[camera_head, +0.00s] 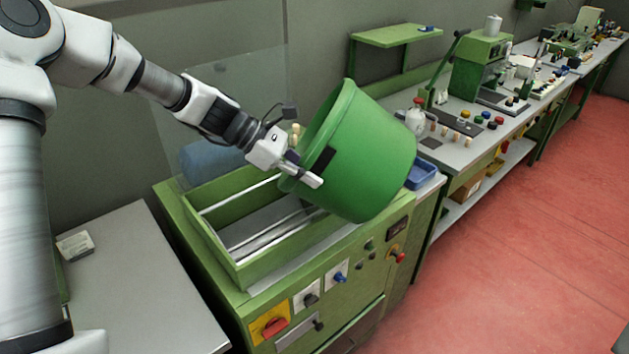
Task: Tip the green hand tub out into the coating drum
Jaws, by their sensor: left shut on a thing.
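The green hand tub (365,150) is tilted well over on its side above the green machine, its mouth toward the left. My left gripper (305,168) is shut on the tub's wall near the rim. A few pale cork stoppers (296,133) show at the rim beside the gripper; I cannot tell whether they are falling. The tub's inside is hidden. A blue-grey rounded body (208,160), perhaps the coating drum, lies behind a clear panel at the machine's back left. My right gripper is out of view.
The machine has an open green-walled top (240,278) with metal rails inside and knobs on its front. A blue tray (421,175) stands right of the tub. A grey table (135,285) is at left. A cluttered workbench (455,148) runs back right.

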